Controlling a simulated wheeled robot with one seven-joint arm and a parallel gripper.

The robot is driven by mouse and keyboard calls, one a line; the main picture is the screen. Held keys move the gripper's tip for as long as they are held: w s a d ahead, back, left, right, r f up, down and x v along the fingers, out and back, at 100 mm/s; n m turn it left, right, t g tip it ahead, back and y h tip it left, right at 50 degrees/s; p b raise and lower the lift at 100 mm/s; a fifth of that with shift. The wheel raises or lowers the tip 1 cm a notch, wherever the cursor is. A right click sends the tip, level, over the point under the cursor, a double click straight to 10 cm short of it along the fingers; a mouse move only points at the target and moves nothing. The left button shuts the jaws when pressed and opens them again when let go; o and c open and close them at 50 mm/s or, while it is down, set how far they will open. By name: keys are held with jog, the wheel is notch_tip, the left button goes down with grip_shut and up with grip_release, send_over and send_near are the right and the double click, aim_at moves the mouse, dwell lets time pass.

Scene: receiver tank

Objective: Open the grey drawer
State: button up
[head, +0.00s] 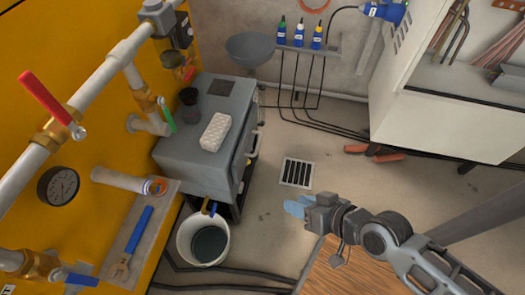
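A grey metal cabinet (182,165) stands against the yellow tank. Its front faces right and is seen at a steep angle. A pale bar handle (253,147) sticks out from that front. I cannot make out the separate drawer edges, and no drawer stands visibly pulled out. My gripper (293,207), with blue fingertips, is over the floor to the right of and below the cabinet in the picture, clear of the handle. It touches nothing that I can see. The fingers are too small to show whether they are apart.
A wooden surface (345,272) is under my arm. A white bench (440,125) and orange-red items (375,153) are at right. Dark hoses cross the floor.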

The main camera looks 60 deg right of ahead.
jog(key=w+d+f+m+y+b, duration=0.25)
jog(key=w+d+f+b, duration=0.2)
jog(key=f, duration=0.35)
jog(key=w+d+f+m+y+b, duration=0.1)
jog(key=w+d+f+m+b, duration=0.25)
jog(key=w+d+f, duration=0.35)
jog(key=w+d+r+t+y+b, duration=0.1)
jog(key=w+d+t+y+b, duration=0.1)
jog(key=d+b, duration=0.25)
jog(key=w+d+r+t+y+b, duration=0.1)
jog(key=w+d+t+b, duration=0.15)
jog(key=d, duration=0.35)
jog(key=b+x, duration=0.2)
jog(key=x, duration=0.4)
jog(key=shift+w+a, duration=0.2)
jog(key=shift+a, duration=0.15)
grip_shut()
